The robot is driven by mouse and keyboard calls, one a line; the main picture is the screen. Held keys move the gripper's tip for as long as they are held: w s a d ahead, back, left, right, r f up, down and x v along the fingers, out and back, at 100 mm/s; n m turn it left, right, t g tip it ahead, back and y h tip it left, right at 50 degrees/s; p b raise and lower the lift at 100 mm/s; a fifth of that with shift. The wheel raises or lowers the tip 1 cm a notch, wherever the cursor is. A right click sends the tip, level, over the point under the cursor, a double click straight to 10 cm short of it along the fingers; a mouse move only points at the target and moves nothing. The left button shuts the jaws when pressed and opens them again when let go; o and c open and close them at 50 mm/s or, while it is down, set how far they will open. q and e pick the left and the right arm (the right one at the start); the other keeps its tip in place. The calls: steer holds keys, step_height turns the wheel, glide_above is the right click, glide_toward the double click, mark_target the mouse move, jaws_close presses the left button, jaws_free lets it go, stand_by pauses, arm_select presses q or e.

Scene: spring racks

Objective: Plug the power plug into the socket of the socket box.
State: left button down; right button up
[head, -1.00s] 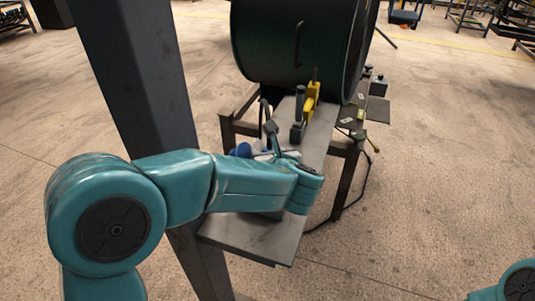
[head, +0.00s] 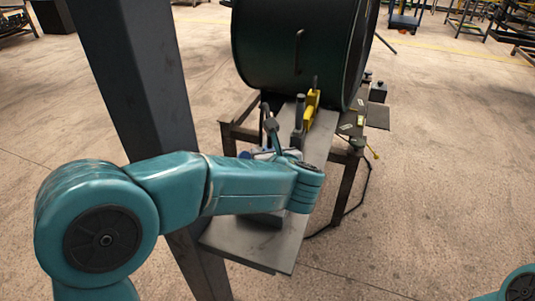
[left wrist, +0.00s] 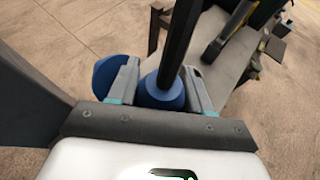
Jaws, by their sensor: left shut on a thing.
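My left gripper (left wrist: 163,90) is shut on a blue rounded piece (left wrist: 163,93), which looks like the power plug, in the left wrist view. A thick black rod or cable rises from it past the fingers. A second blue round piece (left wrist: 110,74) sits just outside the left finger; I cannot tell whether it belongs to the socket box. In the head view my left arm reaches over the grey bench, and its wrist hides most of the gripper and what it holds. A little blue (head: 244,155) shows beside it. I cannot make out the socket opening. My right gripper is out of view.
The grey bench top (head: 245,240) is bare at its near end. A yellow and black upright clamp (head: 310,108) stands behind the wrist. A big dark drum (head: 295,45) is at the back. A dark post (head: 125,75) stands close on the left.

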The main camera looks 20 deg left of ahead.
arm_select(q)
steer(key=shift+b, duration=0.35)
steer(key=shift+b, duration=0.55)
stand_by(1.2)
stand_by(0.3)
steer(key=shift+f+b, duration=0.35)
steer(key=shift+b, duration=0.15)
steer(key=shift+f+b, duration=1.15)
steer(key=shift+b, duration=0.1)
